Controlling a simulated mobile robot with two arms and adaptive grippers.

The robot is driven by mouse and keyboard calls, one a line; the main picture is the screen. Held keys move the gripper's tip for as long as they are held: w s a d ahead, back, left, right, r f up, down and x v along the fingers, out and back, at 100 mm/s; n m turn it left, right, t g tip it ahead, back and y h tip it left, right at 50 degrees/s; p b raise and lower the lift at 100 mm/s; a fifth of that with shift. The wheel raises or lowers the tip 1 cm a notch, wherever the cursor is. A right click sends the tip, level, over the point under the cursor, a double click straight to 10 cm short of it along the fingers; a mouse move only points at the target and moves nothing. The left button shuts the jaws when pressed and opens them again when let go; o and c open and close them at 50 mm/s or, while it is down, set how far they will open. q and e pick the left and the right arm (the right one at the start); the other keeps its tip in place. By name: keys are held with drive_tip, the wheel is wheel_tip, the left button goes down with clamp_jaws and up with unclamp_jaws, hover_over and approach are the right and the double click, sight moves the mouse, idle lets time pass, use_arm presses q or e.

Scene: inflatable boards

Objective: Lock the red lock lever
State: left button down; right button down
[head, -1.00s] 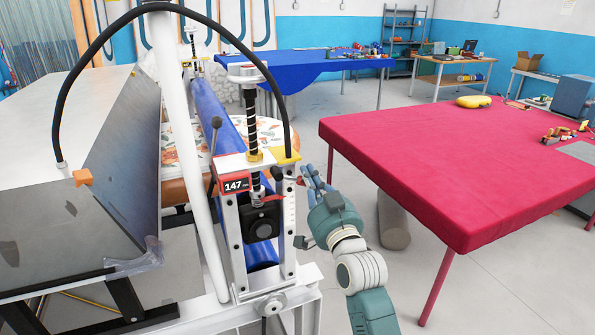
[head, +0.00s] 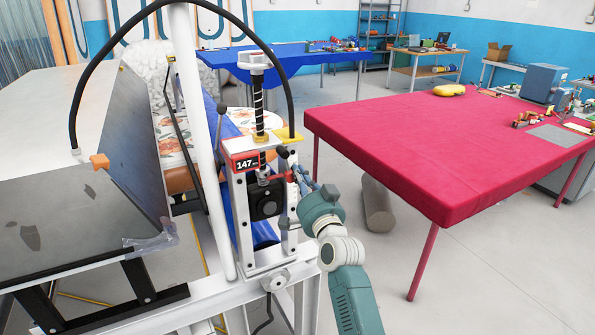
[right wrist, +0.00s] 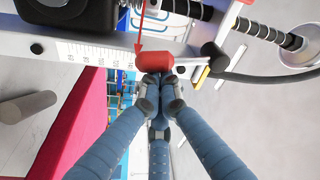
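The red lock lever (head: 289,176) is at the right side of the press-like frame (head: 238,215), beside a scale. In the right wrist view its rounded red end (right wrist: 155,61) lies just past my fingertips. My right gripper (head: 301,181) reaches it from the right. In the right wrist view the blue fingers of the right gripper (right wrist: 158,80) are drawn together, with the tips at or against the lever's near edge. They do not wrap its sides, and I cannot tell whether they touch. My left gripper is not in view.
A white post (head: 205,140) and black hose stand left. A red-covered table (head: 430,150) is right, with open floor before it.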

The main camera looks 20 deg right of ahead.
drive_tip(key=shift+a+f, duration=0.15)
drive_tip(key=shift+f, duration=0.05)
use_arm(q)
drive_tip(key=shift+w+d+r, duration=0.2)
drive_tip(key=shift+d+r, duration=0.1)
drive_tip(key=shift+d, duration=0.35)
use_arm(e)
drive_tip(key=shift+a+f, duration=0.35)
drive_tip(key=shift+a, duration=0.15)
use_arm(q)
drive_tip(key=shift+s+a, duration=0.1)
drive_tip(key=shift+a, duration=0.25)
